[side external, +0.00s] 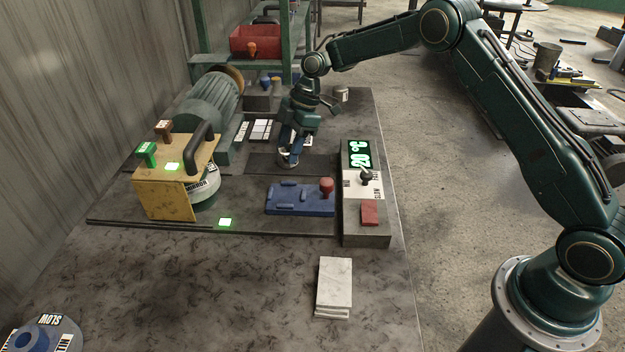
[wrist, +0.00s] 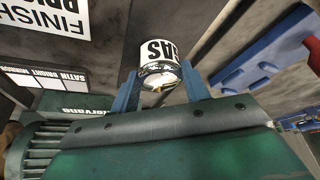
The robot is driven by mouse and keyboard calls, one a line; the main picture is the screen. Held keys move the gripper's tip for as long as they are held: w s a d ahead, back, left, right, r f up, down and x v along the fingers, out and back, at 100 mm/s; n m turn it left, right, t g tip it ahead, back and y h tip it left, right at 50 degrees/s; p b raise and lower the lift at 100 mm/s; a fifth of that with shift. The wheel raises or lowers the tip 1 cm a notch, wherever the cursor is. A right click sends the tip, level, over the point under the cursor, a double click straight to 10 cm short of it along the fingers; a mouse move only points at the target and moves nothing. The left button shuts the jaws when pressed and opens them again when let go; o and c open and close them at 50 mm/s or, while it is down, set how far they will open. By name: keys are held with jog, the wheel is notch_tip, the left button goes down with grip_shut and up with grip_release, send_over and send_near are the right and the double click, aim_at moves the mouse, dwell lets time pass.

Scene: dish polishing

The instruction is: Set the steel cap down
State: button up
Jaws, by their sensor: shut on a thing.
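My gripper (side external: 291,150) points down over the bench, with its two blue fingers shut on a small round shiny piece, which I take to be the steel cap (side external: 286,163). In the wrist view the cap (wrist: 158,74) sits between the fingertips (wrist: 158,85), with a bright mirror-like face and a white band with black letters beside it. The held piece is over or close to a dark flat plate (side external: 316,164) on the bench. I cannot tell whether it touches the plate.
A blue fixture with a red knob (side external: 327,187) lies in front. A green motor (side external: 207,103) and yellow guard (side external: 165,190) stand at left. White slabs (side external: 334,282) lie nearer, with bare bench around them.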

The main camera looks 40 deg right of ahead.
jog(key=shift+f, duration=0.15)
jog(key=o, duration=1.1)
jog(key=v, duration=1.2)
jog(key=shift+r, duration=0.2)
